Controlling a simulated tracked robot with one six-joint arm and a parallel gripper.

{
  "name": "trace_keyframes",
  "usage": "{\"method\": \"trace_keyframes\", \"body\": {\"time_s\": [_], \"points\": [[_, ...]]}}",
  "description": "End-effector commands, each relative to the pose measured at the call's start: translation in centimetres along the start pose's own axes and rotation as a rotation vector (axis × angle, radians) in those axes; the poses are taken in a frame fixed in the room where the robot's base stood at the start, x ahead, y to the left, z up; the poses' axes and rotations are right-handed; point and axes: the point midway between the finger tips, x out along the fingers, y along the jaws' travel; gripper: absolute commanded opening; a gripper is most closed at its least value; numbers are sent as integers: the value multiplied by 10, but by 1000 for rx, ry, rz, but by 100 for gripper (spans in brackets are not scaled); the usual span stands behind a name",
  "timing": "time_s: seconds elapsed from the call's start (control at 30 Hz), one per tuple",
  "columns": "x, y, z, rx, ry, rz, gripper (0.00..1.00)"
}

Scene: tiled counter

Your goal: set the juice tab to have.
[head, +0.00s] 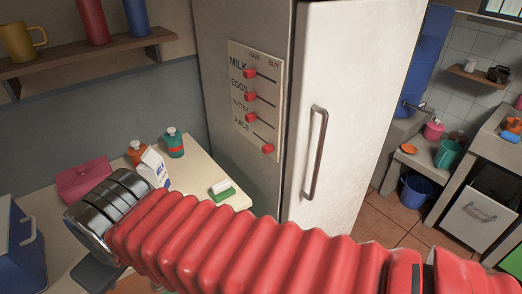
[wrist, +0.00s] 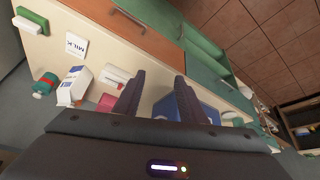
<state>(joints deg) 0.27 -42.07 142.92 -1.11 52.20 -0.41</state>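A pale list board (head: 258,65) hangs on the fridge's side panel, with columns HAVE at left and BUY at right. Its rows read MILK, EGGS, BUTTER and JUICE, each with a red tab on a dark slot. The juice tab (head: 267,148) is at the right, BUY end of the lowest slot. The milk tab (head: 250,74), eggs tab (head: 250,97) and butter tab (head: 250,117) are at the left, HAVE ends. My gripper (wrist: 159,76) is open and empty, pointing down over the counter, well away from the board. The board is out of the wrist view.
The fridge door handle (head: 316,150) juts out right of the board.

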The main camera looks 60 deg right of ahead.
Motion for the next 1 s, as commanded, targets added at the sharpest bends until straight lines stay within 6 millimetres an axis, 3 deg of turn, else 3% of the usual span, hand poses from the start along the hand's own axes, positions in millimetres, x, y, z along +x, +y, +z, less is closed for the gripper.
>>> {"method": "trace_keyframes", "body": {"time_s": [0.17,0.5,1.0], "points": [[14,23,8,-66,-107,75,38],[39,105,33,-273,-454,280,38],[44,225,51,-589,-1005,492,38]]}}
